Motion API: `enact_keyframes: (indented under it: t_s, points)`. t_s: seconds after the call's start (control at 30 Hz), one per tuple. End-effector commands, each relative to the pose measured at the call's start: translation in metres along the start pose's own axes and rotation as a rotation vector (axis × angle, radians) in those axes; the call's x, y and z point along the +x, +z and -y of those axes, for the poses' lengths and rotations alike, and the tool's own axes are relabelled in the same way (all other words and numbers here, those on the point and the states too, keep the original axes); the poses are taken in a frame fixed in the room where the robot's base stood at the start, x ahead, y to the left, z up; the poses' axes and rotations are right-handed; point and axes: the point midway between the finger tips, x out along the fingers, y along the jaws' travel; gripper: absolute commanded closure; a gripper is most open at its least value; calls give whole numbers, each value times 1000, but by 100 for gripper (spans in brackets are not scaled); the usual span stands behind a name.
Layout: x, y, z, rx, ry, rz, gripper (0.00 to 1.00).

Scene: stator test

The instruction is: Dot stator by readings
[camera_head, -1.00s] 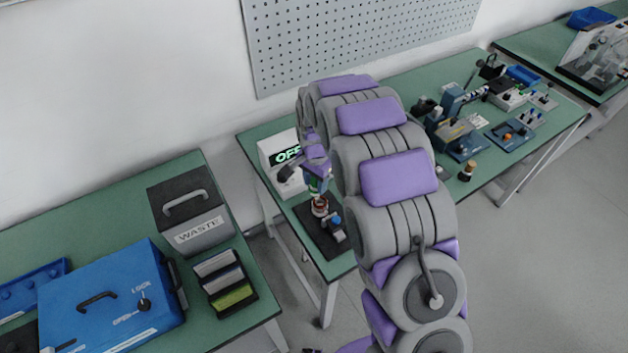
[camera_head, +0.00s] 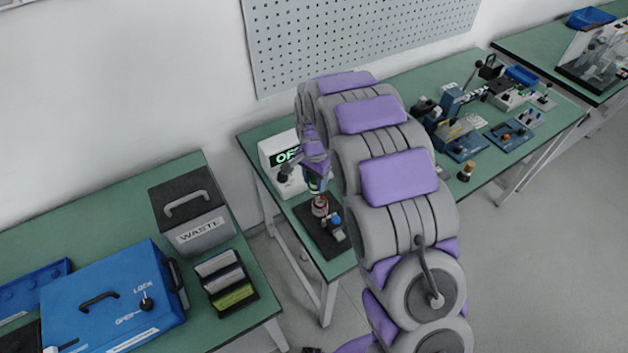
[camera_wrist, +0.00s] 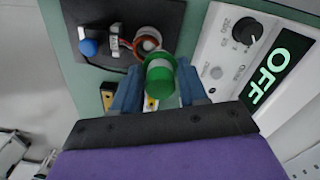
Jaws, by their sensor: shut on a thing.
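My gripper (camera_wrist: 158,88) is shut on a green-capped marker (camera_wrist: 160,82), which stands between its two blue fingers. In the head view my gripper (camera_head: 316,170) is small and partly hidden by my arm. A stator with a reddish ring and pale centre (camera_wrist: 148,38) sits on a dark base plate (camera_wrist: 176,18), just beyond the marker in the wrist view. The marker partly covers it, and I cannot tell whether they touch. The stator (camera_head: 320,204) also shows below the gripper in the head view. A white meter (camera_wrist: 214,60) beside the plate reads OFF.
A blue knob (camera_wrist: 88,47) and a metal clamp (camera_wrist: 113,40) are on the plate near the stator. A black waste bin (camera_head: 190,215), a blue box (camera_head: 110,300) and a rack of coloured cards (camera_head: 228,284) stand on the left bench. Small devices stand at the right.

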Motion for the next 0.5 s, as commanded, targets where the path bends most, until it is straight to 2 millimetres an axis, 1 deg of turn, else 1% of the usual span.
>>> enact_keyframes:
  t_s: [0.03,0.5]
  points:
    - [-6,0,0,0,-1,-1,87]
    - [-38,0,0,1,-2,-1,87]
